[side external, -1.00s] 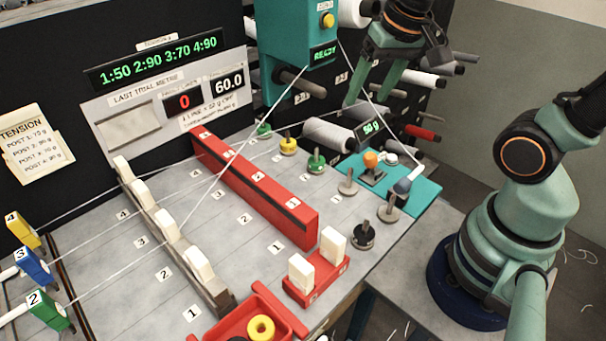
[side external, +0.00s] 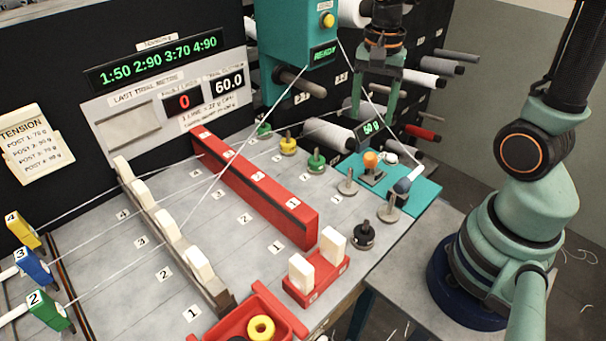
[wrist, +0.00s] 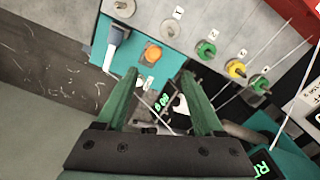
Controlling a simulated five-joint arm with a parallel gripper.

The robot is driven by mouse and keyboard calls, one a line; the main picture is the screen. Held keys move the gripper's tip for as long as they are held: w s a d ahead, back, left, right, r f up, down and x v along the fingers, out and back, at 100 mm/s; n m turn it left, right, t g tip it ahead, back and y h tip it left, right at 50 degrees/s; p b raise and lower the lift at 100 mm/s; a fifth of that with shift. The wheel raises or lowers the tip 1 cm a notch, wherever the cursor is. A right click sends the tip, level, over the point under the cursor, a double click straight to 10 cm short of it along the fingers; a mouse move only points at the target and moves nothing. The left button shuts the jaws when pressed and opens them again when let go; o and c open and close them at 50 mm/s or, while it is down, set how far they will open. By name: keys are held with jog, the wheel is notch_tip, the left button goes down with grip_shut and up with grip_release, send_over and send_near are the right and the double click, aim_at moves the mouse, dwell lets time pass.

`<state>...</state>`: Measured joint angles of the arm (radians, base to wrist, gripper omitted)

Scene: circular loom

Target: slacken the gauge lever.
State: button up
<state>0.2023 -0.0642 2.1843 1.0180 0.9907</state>
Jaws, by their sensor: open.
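The gauge is a teal plate (side external: 423,193) at the right end of the bench, with a small green display (side external: 371,127) that appears to read 60 g. An orange-knobbed lever (side external: 371,159) stands on the plate. It also shows in the wrist view (wrist: 152,53), just beyond my fingertips. My gripper (side external: 373,118) is open and empty, pointing down above and behind the knob, with its fingers either side of the display in the side view. In the wrist view my gripper (wrist: 158,80) has nothing between its fingers. No contact with the lever shows.
A grey-blue handle (side external: 404,186) and a white button (side external: 391,158) sit close to the lever. A taut thread (side external: 408,138) runs down to the plate. Several posts, green (side external: 316,162), yellow (side external: 288,146) and black (side external: 363,236), stand nearby. Thread spools (side external: 422,79) jut from the back wall.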

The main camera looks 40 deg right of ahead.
aim_at(370, 161)
jog(key=shift+d+f+m+g, duration=0.2)
jog(key=shift+d+f+m, duration=0.1)
jog(key=shift+f+m, duration=0.25)
jog(key=shift+d+f+m+g, duration=0.25)
jog(key=shift+f+m, duration=0.2)
jog(key=shift+m, duration=0.2)
jog(key=f, duration=0.8)
jog(key=s+f, duration=0.1)
jog(key=f, duration=0.3)
jog(key=shift+d, duration=0.1)
jog(key=shift+r, duration=0.1)
grip_shut()
